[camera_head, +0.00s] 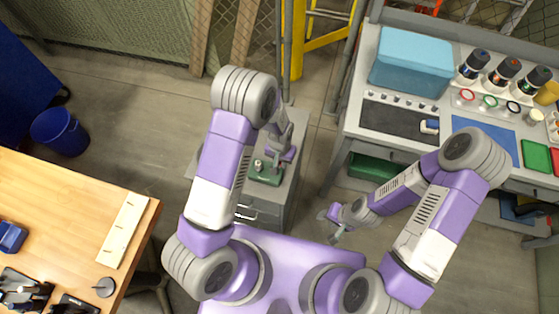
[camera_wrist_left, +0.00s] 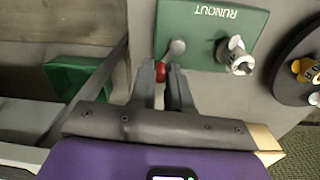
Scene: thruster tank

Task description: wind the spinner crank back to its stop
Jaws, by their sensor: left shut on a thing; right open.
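The green spinner fixture (camera_head: 264,177), lettered RUNOUT, sits on top of a grey cabinet in the head view, partly under my left arm. In the left wrist view the green plate (camera_wrist_left: 215,22) carries a metal crank arm (camera_wrist_left: 176,48) ending in a red knob (camera_wrist_left: 161,72). A silver round part (camera_wrist_left: 237,58) stands on the plate to the right of the crank. My left gripper (camera_wrist_left: 166,82) is shut on the red knob, with a finger on each side. My right gripper (camera_head: 336,228) is open and empty, in the air right of the cabinet.
A dark round tray (camera_wrist_left: 290,82) with yellow-topped parts stands beside the fixture. The grey cabinet (camera_head: 283,205) has drawers. A workbench with a blue box (camera_head: 411,62) is at the right; a wooden table (camera_head: 75,190) is at the left. Floor lies between them.

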